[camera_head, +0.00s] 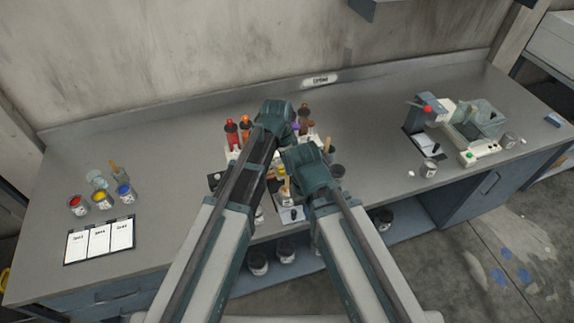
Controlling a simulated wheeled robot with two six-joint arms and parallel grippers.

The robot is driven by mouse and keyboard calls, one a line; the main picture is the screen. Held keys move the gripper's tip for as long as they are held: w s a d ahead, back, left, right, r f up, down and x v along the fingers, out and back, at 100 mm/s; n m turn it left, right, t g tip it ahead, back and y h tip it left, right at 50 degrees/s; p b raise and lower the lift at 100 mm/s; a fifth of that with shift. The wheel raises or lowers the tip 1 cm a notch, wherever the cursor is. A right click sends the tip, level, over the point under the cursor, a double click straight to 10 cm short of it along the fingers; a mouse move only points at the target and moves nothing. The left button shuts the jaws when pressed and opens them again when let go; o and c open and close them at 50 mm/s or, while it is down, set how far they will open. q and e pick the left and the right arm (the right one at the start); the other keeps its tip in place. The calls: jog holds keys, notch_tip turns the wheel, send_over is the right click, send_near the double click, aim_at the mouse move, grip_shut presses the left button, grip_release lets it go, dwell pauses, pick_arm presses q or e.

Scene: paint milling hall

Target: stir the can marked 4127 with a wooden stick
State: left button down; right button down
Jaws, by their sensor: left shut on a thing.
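My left gripper (279,116) is over the middle of the bench among the bottles. Its wrist hides its jaws and the thing they are shut on. My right gripper (306,172) is lower and to the right, close to the left one. Its jaws are hidden under its wrist, so I cannot tell if they are open. A light wooden stick-like piece (286,188) shows at the left edge of the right wrist. Another wooden piece (328,146) stands upright to the right. No can number is legible, so I cannot pick out 4127.
Red and orange bottles (231,132) stand behind my arms. Small open paint cans (102,201) and a card board (98,240) are at the left. Machines (478,120) and a small can (429,168) are at the right. Dark cans (258,264) sit on the lower shelf.

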aim_at(286, 179)
pick_arm(q)
jog(key=shift+f+b, duration=3.05)
jog(key=shift+f, duration=0.3)
jog(key=shift+a, duration=0.15)
